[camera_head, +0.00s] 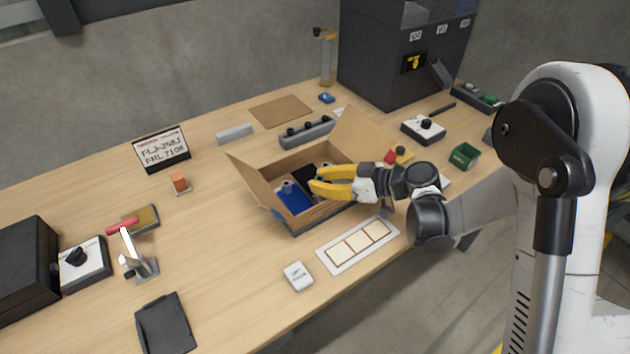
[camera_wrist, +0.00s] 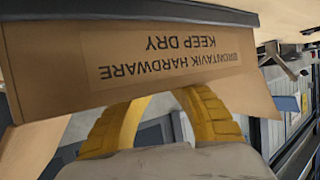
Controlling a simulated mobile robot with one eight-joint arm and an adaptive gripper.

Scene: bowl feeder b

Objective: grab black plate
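A dark, flat black piece (camera_head: 307,174) lies inside the open cardboard box (camera_head: 335,152), next to a blue piece (camera_head: 293,197); it may be the black plate, but my gripper partly hides it. My gripper (camera_head: 315,180), with yellow fingers, reaches over the box from the right. The fingers look apart, with nothing visible held between them. Whether the fingers touch anything in the box cannot be told.
A black clipboard-like item (camera_head: 165,325) lies at the table's front left. A white framed card (camera_head: 357,246) and a small white box (camera_head: 298,276) lie in front of the cardboard box. A grey bar with black knobs (camera_head: 307,132) stands behind it.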

